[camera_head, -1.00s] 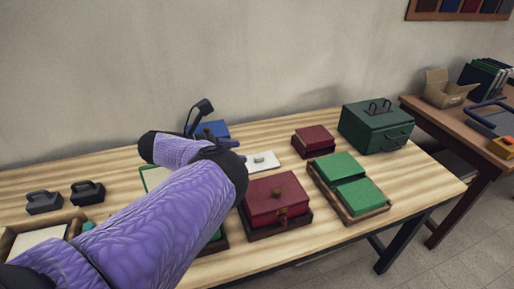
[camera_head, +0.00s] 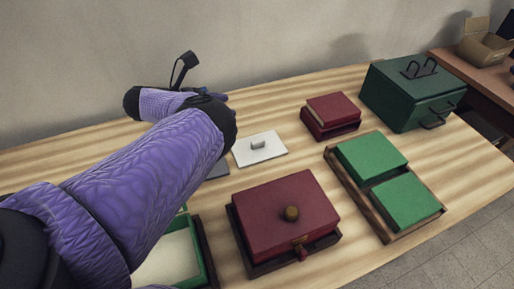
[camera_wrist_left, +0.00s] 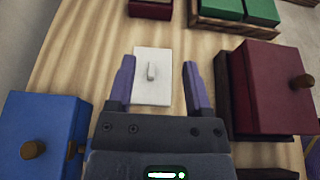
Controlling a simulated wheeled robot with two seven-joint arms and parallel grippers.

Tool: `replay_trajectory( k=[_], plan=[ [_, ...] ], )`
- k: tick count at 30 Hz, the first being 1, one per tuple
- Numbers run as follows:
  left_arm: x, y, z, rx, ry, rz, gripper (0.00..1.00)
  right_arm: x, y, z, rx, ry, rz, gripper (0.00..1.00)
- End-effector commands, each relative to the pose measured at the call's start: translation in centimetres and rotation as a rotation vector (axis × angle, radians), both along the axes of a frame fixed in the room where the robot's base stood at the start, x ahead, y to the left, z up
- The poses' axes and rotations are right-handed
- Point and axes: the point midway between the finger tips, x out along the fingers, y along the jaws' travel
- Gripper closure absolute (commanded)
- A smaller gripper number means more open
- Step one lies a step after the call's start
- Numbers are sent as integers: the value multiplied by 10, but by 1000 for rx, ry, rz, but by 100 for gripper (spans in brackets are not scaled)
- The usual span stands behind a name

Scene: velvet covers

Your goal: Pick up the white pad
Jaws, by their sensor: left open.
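The white pad (camera_head: 259,149) is a flat square with a small grey handle on top. It lies on the light wood table, just right of my left wrist in the head view. In the left wrist view the white pad (camera_wrist_left: 152,92) shows ahead, between the fingers in the picture. My left gripper (camera_wrist_left: 159,62) is open with nothing held; its two purple fingers are spread apart. In the head view my left arm mostly hides that gripper. My right gripper is not seen.
A dark red box with a knob (camera_head: 287,213) stands near the pad, and a smaller red box (camera_head: 331,115) behind. Two green blocks sit in a wooden tray (camera_head: 393,232). A green case (camera_head: 412,95) stands at right. A blue box (camera_wrist_left: 40,135) is left in the wrist view.

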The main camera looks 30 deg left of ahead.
Motion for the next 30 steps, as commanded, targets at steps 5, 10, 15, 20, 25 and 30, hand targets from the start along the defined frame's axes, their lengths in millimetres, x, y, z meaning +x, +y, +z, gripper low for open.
replay_trajectory(
  k=[5, 10, 15, 20, 25, 30],
  plan=[
    [1, 0, -70, 0, 26, 1, 35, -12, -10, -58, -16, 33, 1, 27],
    [1, 0, -119, 0, 47, 0, 35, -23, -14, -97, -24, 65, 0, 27],
    [7, -5, -139, -1, 54, -4, 35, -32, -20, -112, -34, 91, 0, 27],
    [28, -24, -148, -1, 54, -3, 35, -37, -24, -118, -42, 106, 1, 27],
    [49, -44, -157, -1, 53, -5, 35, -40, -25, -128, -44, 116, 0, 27],
    [68, -62, -166, -1, 53, -2, 35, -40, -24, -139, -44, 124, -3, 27]
  ],
)
